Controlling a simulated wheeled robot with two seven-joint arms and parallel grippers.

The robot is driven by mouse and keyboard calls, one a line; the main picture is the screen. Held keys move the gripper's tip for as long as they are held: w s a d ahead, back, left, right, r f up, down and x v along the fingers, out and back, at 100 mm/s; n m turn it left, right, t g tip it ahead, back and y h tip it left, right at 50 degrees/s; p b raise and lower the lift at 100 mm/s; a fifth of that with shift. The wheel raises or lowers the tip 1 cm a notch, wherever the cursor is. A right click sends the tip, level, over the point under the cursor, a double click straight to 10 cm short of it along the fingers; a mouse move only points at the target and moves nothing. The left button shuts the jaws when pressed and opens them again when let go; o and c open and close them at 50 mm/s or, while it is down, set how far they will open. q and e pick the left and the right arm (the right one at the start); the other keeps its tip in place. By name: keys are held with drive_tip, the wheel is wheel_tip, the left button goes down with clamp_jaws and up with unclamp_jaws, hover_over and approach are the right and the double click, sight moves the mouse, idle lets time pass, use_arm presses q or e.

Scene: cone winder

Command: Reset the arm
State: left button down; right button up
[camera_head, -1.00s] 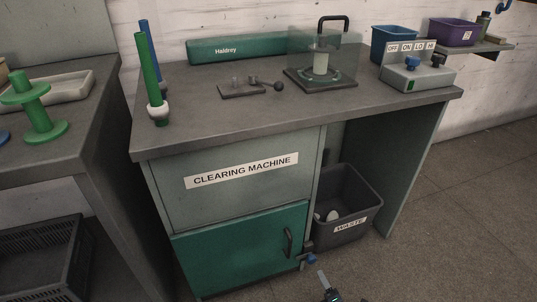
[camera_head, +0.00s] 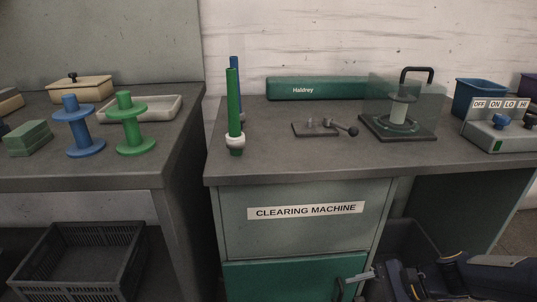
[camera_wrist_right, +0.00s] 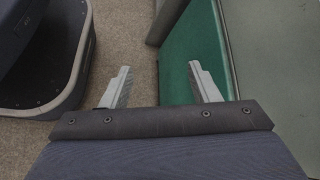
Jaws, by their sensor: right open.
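My right arm (camera_head: 455,278) comes in at the bottom right of the head view, low in front of the clearing machine's bench. My right gripper (camera_wrist_right: 158,72) is open in the right wrist view, with two pale fingers apart and nothing between them. Floor shows between the fingers, and the green door (camera_wrist_right: 190,35) is just beyond the right finger. In the head view the fingers (camera_head: 362,277) appear in front of the green door (camera_head: 290,282); whether they touch it I cannot tell. My left gripper is not in view.
The bench (camera_head: 300,160) carries green and blue upright spindles, a small plate with a ball lever (camera_head: 345,129), a clear-guarded unit (camera_head: 400,120) and a control box (camera_head: 500,133). Another table at left holds blue and green spools (camera_head: 130,130). A black crate (camera_head: 80,262) stands below.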

drive_tip(key=s+r+n+t+h, duration=0.2)
drive_tip(key=s+r+n+h, duration=0.15)
drive_tip(key=s+n, duration=0.35)
drive_tip(key=s+r+n+t+h, duration=0.1)
drive_tip(key=s+r+n+h, duration=0.2)
drive_tip(key=s+r+n, duration=0.4)
wheel_tip(320, 180, up, 33)
drive_tip(key=s+m+p, duration=0.1)
drive_tip(key=p, duration=3.4)
drive_tip(key=shift+s, duration=0.2)
drive_tip(key=shift+a+h, duration=0.1)
drive_tip(key=shift+h, duration=0.15)
